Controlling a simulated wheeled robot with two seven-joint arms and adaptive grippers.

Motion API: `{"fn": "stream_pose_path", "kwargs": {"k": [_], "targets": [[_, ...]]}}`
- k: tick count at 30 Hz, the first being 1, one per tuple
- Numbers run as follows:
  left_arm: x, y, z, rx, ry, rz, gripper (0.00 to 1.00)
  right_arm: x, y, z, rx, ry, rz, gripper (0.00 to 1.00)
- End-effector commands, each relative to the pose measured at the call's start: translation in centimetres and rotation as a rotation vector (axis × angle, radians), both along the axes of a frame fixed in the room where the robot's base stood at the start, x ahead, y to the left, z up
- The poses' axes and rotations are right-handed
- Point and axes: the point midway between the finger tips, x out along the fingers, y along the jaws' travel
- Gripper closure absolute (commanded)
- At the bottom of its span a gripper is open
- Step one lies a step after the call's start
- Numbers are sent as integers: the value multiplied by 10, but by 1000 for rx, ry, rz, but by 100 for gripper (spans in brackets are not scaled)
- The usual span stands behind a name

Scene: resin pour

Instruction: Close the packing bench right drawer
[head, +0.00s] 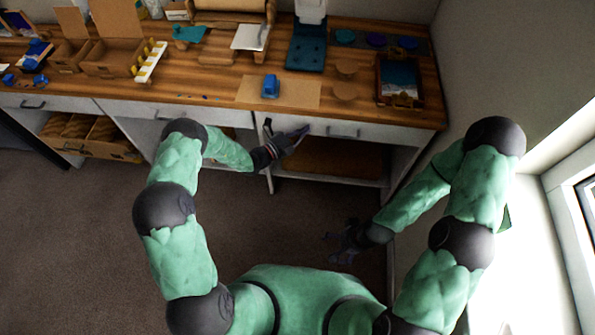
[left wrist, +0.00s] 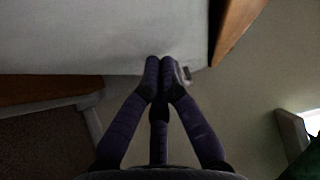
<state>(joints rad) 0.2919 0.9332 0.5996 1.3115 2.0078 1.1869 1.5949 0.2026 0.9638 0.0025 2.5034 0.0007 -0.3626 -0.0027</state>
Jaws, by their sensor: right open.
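The packing bench right drawer (head: 385,134) has a white front with a bar handle, under the right part of the wooden benchtop. It looks about level with the bench edge; I cannot tell if a small gap is left. My left gripper (head: 300,137) is at the left part of this front, left of the handle. In the left wrist view its fingers (left wrist: 160,68) are together with nothing seen between them, against a pale panel (left wrist: 90,35); contact is not certain. My right gripper (head: 340,248) is open and empty, low over the floor.
The benchtop (head: 220,85) holds a blue tape dispenser (head: 270,86) on cardboard, a teal scale (head: 306,50) and a framed picture (head: 400,80). Open shelves lie below, with cardboard boxes (head: 100,135) at left. A wall (head: 480,60) closes the right side. Carpet (head: 80,230) is clear.

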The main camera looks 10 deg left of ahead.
Motion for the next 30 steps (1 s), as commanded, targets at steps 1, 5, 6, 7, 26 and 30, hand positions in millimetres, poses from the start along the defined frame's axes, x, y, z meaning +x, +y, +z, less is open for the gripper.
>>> {"fn": "stream_pose_path", "kwargs": {"k": [1, 5, 6, 7, 26, 30], "targets": [[-1, 6, 2, 1, -4, 6, 100, 0, 0, 0, 0, 0, 0, 5], [-15, 20, 1, -1, 0, 6, 100, 0, 0, 0, 0, 0, 0, 5], [-21, 25, 1, -1, 0, 7, 100, 0, 0, 0, 0, 0, 0, 5], [-26, 30, 0, -1, 1, 7, 100, 0, 0, 0, 0, 0, 0, 5], [-85, 83, -1, -2, 2, 1, 100, 0, 0, 0, 0, 0, 0, 5], [-85, 83, -1, -2, 2, 0, 100, 0, 0, 0, 0, 0, 0, 5]]}}
